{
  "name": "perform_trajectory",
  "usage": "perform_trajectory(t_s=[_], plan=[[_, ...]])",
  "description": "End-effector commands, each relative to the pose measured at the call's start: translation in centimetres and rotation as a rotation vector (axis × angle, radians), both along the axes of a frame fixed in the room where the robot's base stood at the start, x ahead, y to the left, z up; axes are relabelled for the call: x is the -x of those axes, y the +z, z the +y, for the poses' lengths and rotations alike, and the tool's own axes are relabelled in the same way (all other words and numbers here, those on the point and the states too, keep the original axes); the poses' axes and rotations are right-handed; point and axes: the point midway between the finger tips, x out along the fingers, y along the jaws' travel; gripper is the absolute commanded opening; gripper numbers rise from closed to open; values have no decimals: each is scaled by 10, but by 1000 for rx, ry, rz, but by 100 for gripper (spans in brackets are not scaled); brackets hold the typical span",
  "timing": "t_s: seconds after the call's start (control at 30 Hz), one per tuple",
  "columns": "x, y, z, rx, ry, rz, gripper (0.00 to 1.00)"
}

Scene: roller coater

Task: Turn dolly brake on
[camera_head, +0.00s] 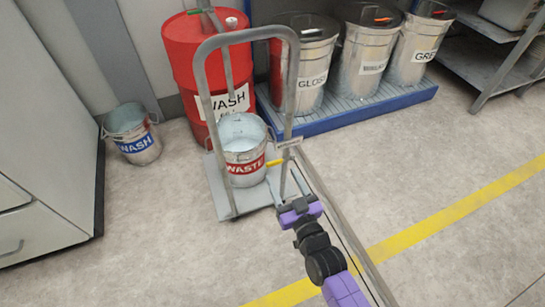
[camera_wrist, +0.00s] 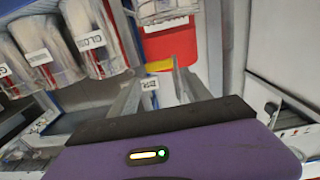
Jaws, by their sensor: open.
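The grey dolly (camera_head: 223,199) stands on the floor with a tall tubular handle frame (camera_head: 291,75). A small yellow lever (camera_head: 274,163), seemingly its brake, sticks out near the right upright, below a small label plate (camera_head: 289,143). My gripper (camera_head: 290,179) is open and empty near the lower right upright, close to the lever in the picture. In the wrist view my gripper's two fingers (camera_wrist: 158,88) are apart, and a yellow piece (camera_wrist: 158,66) shows between and beyond their tips. I cannot tell whether anything touches it, nor how the brake is set.
A metal bucket labelled WASTE (camera_head: 244,150) stands on the dolly. A red drum (camera_head: 183,58) is behind it. Lidded metal bins (camera_head: 309,86) stand on a blue pallet (camera_head: 330,120). The floor at right is clear, with a yellow line (camera_head: 440,216).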

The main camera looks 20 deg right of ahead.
Motion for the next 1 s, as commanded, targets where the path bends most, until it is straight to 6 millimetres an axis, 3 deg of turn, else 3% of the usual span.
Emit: perform_trajectory(t_s=[0.43, 0.87, 1.0], plan=[[-62, 0, -1, 1, 0, -3, 56], [-73, 1, -2, 1, 0, -2, 56], [-73, 1, -2, 1, 0, -2, 31]])
